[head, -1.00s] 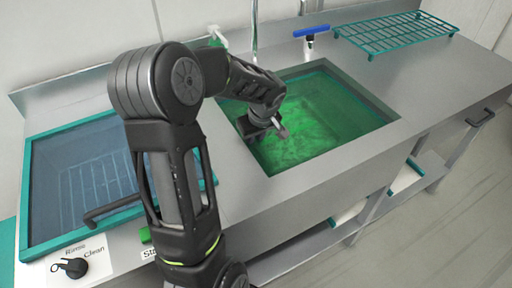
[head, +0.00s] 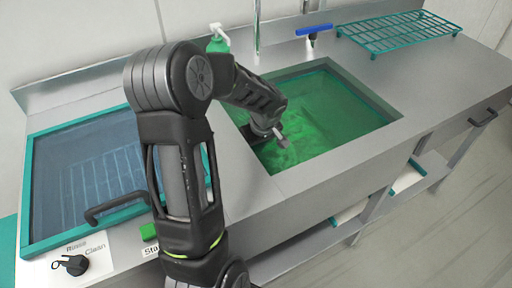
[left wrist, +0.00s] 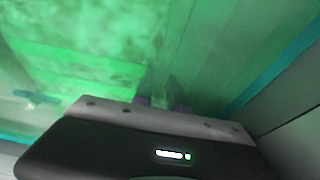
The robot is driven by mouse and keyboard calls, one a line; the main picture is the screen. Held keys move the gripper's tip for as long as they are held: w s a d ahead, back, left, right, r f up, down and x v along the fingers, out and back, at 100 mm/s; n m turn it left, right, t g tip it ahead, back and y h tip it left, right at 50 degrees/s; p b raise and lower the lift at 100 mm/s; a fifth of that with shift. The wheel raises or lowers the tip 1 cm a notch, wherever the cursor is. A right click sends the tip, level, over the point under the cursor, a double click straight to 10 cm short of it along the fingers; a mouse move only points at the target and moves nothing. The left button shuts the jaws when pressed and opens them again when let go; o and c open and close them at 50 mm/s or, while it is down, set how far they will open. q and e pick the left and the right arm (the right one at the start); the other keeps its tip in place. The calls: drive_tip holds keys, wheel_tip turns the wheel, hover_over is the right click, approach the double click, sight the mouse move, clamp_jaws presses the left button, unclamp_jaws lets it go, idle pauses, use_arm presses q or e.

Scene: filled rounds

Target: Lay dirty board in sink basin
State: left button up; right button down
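The sink basin (head: 345,118) is set in the steel counter and looks full of cloudy green water or suds. My left gripper (head: 280,138) reaches over the left part of the basin and points down into it. In the left wrist view, the gripper's purple-tinted fingers (left wrist: 163,104) show dimly against the green, and their lower parts are blurred. I cannot tell whether they hold anything. I cannot make out a dirty board in either view; the green murk may hide it. My right gripper is not in view.
A glass-topped, teal-framed washer hatch (head: 85,180) with a handle lies left, beside a dial (head: 72,265). A teal wire rack (head: 400,32) stands back right.

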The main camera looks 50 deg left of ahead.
use_arm(q)
drive_tip(key=o, duration=0.4)
drive_tip(key=shift+c, duration=0.2)
drive_tip(key=shift+r, duration=0.1)
drive_tip(key=shift+r+p, duration=0.2)
drive_tip(key=shift+p, duration=0.1)
drive_tip(key=v, duration=1.1)
drive_tip(key=shift+d+r, duration=0.2)
drive_tip(key=shift+r, duration=0.15)
drive_tip(key=shift+s, duration=0.1)
